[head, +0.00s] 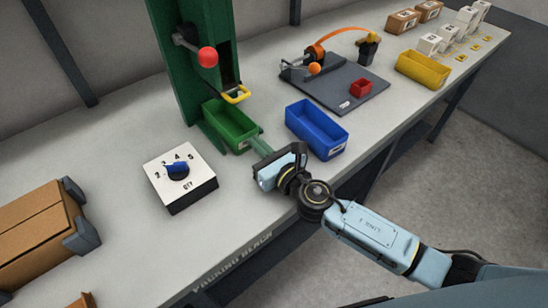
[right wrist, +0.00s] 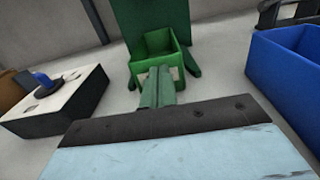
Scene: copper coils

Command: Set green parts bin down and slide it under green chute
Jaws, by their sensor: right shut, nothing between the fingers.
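The green parts bin (head: 230,124) stands upright on the bench at the foot of the green chute (head: 195,60), its back part under the chute's opening and yellow lip. In the right wrist view the bin (right wrist: 158,50) is straight ahead and looks empty. My right gripper (head: 254,139) is shut with nothing between its greenish fingers. The fingertips are at the bin's near wall; in the right wrist view the gripper (right wrist: 158,82) overlaps that wall, and I cannot tell whether it touches. My left gripper is not in view.
A blue bin (head: 317,130) stands close right of my right gripper. A white dial box (head: 180,178) is to the left. A grey board (head: 345,88), a yellow bin (head: 423,69) and small boxes are farther right. A cardboard box (head: 36,232) is at lower left.

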